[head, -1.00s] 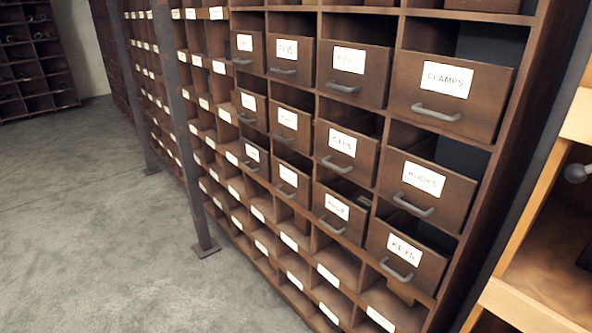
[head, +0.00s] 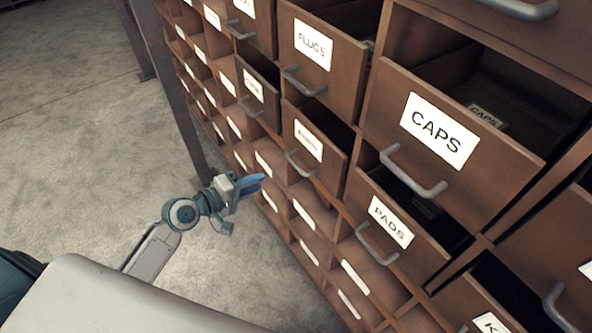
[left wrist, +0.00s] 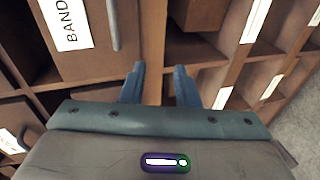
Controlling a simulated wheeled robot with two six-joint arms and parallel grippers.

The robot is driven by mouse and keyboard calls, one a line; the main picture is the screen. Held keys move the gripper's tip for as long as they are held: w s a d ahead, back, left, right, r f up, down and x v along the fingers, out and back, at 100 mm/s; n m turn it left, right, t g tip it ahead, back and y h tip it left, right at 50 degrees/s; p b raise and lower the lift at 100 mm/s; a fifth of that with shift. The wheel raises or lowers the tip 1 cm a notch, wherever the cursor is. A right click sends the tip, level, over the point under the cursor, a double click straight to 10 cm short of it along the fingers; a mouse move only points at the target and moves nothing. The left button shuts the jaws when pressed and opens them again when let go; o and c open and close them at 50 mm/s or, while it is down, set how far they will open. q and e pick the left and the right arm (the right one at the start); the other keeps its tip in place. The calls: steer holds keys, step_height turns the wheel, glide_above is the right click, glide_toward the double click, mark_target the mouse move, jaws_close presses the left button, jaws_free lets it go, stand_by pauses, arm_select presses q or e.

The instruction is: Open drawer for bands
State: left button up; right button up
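A brown wooden drawer with a white label reading "BAND", its end cut off, shows in the left wrist view (left wrist: 42,52), turned sideways. Its grey bar handle (left wrist: 113,25) is beside the label. In the head view, a drawer with a blurred label (head: 322,158) above and right of my left gripper may be the same one; I cannot read it surely. My left gripper (head: 256,186) is in front of the lower cabinet. In the left wrist view its two blue fingers (left wrist: 159,70) are apart with nothing between them, short of the handle. My right gripper is not in view.
Drawers marked CAPS (head: 455,150), PADS (head: 385,225) and PLUGS (head: 318,55) stick out with their handles around the left arm's side of the cabinet. Open cubbies (head: 305,220) lie below. A dark metal post (head: 170,95) stands left. The concrete floor (head: 70,140) is clear.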

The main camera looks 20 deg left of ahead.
arm_select(q)
steer(key=h, duration=0.2)
glide_toward(294, 166)
steer(key=x, duration=0.4)
steer(key=shift+w+p, duration=0.15)
steer(key=shift+p, duration=0.15)
steer(key=p+x, duration=0.1)
steer(key=x, duration=0.5)
steer(key=shift+w+d+f, duration=0.15)
jaws_close()
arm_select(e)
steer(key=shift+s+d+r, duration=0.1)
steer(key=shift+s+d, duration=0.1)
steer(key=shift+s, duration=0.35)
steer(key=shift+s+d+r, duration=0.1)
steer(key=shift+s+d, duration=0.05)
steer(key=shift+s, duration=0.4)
